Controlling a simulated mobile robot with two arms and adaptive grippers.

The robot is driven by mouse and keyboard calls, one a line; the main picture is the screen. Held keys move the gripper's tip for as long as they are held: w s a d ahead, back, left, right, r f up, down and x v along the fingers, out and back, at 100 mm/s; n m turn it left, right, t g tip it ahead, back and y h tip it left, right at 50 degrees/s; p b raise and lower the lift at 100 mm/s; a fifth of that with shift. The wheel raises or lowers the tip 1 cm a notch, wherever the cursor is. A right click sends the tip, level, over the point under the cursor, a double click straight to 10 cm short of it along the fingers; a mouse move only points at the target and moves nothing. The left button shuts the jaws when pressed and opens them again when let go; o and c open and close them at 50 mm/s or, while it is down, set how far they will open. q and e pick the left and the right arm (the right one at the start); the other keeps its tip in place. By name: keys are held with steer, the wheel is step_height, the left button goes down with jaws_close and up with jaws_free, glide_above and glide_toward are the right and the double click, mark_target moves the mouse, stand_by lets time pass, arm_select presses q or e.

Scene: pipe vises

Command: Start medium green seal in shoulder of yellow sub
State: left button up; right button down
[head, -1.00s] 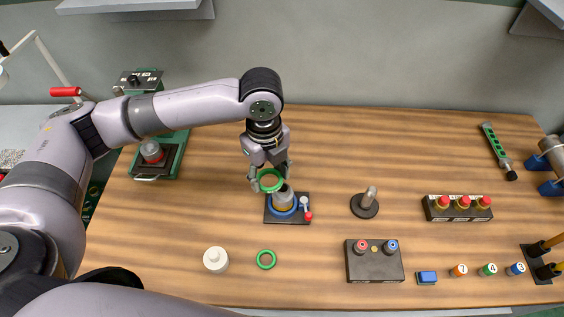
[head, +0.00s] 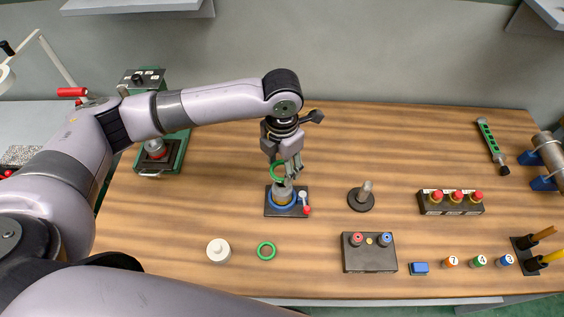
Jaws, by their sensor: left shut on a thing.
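My left gripper (head: 288,172) is shut on a green seal ring (head: 276,173). The ring is tilted steeply and partly hidden by the fingers. It is just above and behind the top of the sub (head: 282,197); I cannot tell if they touch. The sub is short, grey on top with a yellowish band lower down. It stands upright in a black vise base, with a blue ring around it. My right gripper is not in view.
The vise base (head: 272,210) has a red-tipped lever (head: 306,207) on its right. A white round cap (head: 218,250) lies front left. A grey post on a black disc (head: 361,202) and a dark two-knob box (head: 369,260) stand to the right. Bare table lies between them.

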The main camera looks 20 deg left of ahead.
mark_target(282, 181)
arm_select(q)
steer(key=shift+r+p, duration=0.1)
steer(key=shift+p, duration=0.35)
steer(key=shift+f+b, duration=0.75)
steer(key=shift+f, duration=1.25)
steer(key=shift+p, duration=0.4)
steer(key=shift+f, duration=0.25)
steer(key=shift+f+b, duration=0.55)
steer(key=shift+f, duration=0.3)
steer(key=shift+p, duration=0.4)
steer(key=shift+s+f, duration=0.1)
steer(key=shift+f, duration=0.5)
